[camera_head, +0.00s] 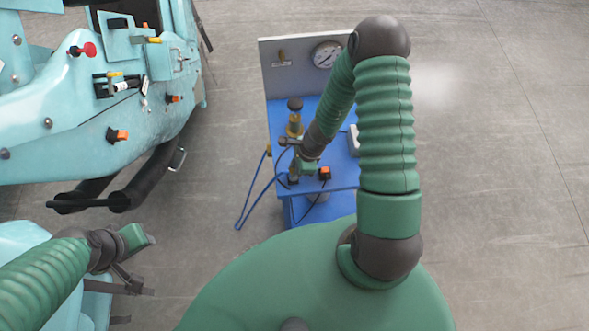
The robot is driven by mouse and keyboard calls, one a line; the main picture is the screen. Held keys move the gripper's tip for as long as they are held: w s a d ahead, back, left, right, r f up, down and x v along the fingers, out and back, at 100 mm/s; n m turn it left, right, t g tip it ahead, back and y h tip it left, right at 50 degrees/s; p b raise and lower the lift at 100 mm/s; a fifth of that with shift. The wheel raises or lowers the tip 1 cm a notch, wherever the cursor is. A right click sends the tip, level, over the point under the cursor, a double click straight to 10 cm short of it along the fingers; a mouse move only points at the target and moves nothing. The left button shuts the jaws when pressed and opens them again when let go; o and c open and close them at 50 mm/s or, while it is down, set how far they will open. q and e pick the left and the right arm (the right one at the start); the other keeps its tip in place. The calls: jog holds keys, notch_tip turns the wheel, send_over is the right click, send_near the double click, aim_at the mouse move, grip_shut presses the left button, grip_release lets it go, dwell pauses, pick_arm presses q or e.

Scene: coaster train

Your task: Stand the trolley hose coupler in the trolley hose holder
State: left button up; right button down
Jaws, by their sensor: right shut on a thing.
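My right gripper (292,162) is over the left part of the blue trolley top (342,176), low near its front left edge. It is shut on a small dark part at the end of the blue hose (241,216), which looks like the hose coupler; the gripper and wrist mostly hide it. The hose hangs in a loop off the trolley's left side. I cannot make out the hose holder for certain.
A grey back panel (284,78) with a gauge (326,55) rises behind the trolley top. A brass fitting with a dark knob (295,104) stands behind my right gripper. An orange-and-black block (325,173) is just right of it. A turquoise coaster car (60,130) fills the upper left.

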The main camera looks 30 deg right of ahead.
jog(key=c, duration=1.1)
grip_release()
jog(key=shift+c, duration=0.2)
jog(key=p+v, duration=0.4)
jog(key=v, duration=1.2)
jog(key=shift+r, duration=0.35)
jog(key=shift+s+d, duration=0.1)
jog(key=shift+d, duration=0.1)
jog(key=s+a+f+n+h+b, duration=0.1)
jog(key=a+f+n+b, duration=0.2)
jog(key=n+b, duration=0.5)
jog(key=s+a+f+n+t+h+b, duration=0.1)
jog(key=a+n+b, duration=0.5)
jog(key=n, duration=0.9)
notch_tip(320, 180, down, 3)
jog(key=h+b, duration=0.1)
jog(key=b, duration=0.2)
jog(key=shift+r, duration=0.2)
